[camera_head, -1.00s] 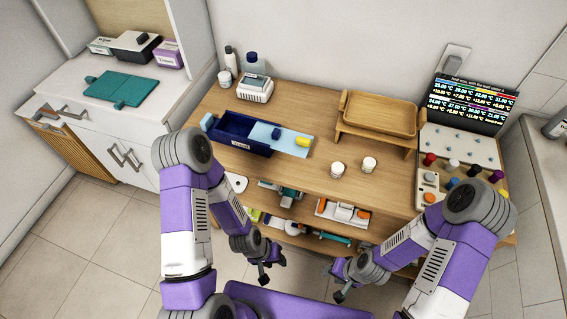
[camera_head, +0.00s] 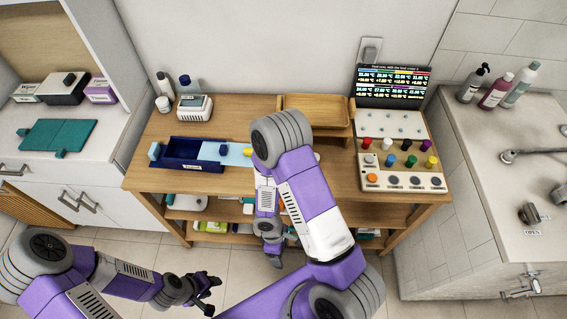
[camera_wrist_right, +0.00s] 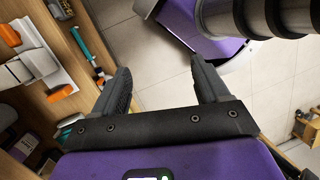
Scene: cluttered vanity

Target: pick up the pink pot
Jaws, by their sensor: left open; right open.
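I cannot make out a pink pot in these views. Two small white pots that stood on the desk earlier are hidden, with my right arm across that part of the desk. My left gripper (camera_head: 206,286) is open and empty, low over the floor in front of the desk. My right gripper (camera_head: 273,256) hangs low by the desk's front edge and shelf. In the right wrist view its jaws (camera_wrist_right: 160,66) are apart with only floor between them.
The desk (camera_head: 145,181) holds a blue tray (camera_head: 190,161), a wooden tray stand (camera_head: 312,103) and a panel with coloured knobs (camera_head: 400,125). A pinkish bottle (camera_head: 496,91) stands on the sink counter (camera_head: 466,123). Shelves under the desk hold clutter.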

